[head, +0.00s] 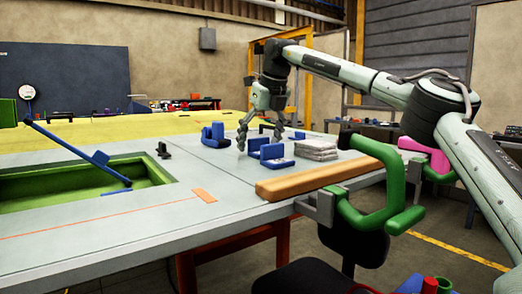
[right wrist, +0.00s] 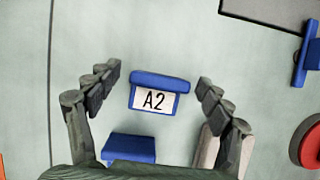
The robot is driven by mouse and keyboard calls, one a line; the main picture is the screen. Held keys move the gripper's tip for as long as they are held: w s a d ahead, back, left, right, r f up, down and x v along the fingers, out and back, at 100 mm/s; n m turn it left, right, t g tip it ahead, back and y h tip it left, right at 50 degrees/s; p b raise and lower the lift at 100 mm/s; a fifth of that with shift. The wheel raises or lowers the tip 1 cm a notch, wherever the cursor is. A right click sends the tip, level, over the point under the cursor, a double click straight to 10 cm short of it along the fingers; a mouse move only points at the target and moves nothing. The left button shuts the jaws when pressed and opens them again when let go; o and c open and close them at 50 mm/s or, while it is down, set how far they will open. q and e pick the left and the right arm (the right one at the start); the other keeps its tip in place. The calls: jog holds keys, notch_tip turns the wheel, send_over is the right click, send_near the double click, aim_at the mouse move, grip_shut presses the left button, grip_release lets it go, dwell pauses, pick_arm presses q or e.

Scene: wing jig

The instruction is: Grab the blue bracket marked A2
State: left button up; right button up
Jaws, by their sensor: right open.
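The blue bracket marked A2 (right wrist: 158,82) lies on the grey table in the right wrist view, its white label facing up. My right gripper (right wrist: 160,92) is open, with one finger on each side of the A2 bracket in that view and nothing gripped. In the head view my right gripper (head: 261,134) points down over the table among several blue brackets, such as one at the left (head: 213,134) and one in front (head: 272,156). No A2 mark is readable there, so I cannot tell which is A2. My left gripper is not in view.
Another blue piece (right wrist: 130,148) lies close to A2, near the gripper's base in the wrist view. A red round object (right wrist: 308,142) is at the right. A grey stack (head: 317,150) and a wooden bar (head: 315,178) lie on the table. A green-lined recess (head: 60,190) opens at left.

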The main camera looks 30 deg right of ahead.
jog(key=c, duration=1.3)
